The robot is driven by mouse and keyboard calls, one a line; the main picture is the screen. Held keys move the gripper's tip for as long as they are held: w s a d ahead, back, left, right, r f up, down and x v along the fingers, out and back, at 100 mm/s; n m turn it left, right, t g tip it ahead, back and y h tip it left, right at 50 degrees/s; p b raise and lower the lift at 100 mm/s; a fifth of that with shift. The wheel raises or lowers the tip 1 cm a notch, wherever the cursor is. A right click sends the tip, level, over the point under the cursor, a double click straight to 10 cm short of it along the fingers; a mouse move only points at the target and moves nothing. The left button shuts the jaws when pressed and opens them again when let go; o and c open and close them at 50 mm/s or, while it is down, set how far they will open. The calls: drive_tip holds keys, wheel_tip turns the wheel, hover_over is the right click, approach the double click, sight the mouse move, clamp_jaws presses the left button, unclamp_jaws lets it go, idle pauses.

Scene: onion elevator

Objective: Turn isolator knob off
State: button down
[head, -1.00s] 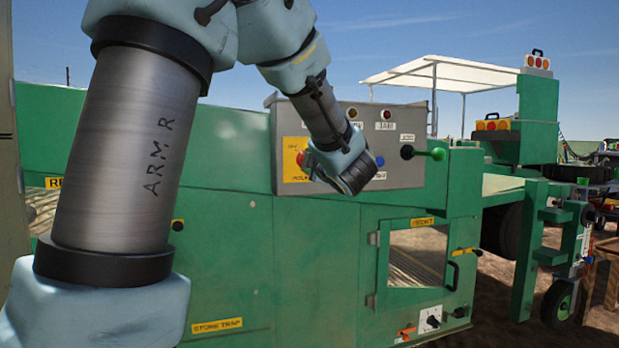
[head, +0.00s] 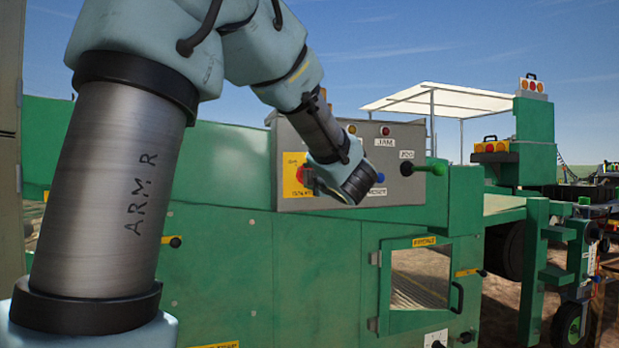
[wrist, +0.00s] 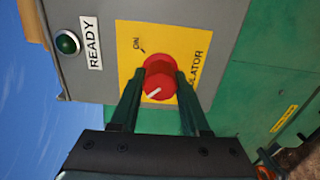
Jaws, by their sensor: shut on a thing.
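The red isolator knob (wrist: 157,66) sits on a yellow plate (wrist: 128,62) marked ON and ISOLATOR, on a grey control panel (wrist: 215,18). My gripper (wrist: 162,78) has one dark green finger on each side of the knob and is shut on it. A white pointer line on the knob's face points to the lower left in the wrist view, away from the ON mark. In the head view, the yellow plate (head: 291,186) shows beside my wrist, and a little red of the knob (head: 301,175) shows. My fingers are hidden there.
A green light (wrist: 67,43) labelled READY is on the panel. A windowed hatch (head: 419,283) with a black handle is below.

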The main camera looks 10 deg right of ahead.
drive_tip(key=shift+c, duration=1.9)
unclamp_jaws()
drive_tip(key=shift+s, duration=0.1)
drive_tip(key=s+d+p, duration=0.1)
drive_tip(key=s, duration=0.9)
drive_tip(key=shift+s+d+p, duration=0.15)
drive_tip(key=shift+s+p, duration=0.15)
drive_tip(key=shift+p, duration=0.1)
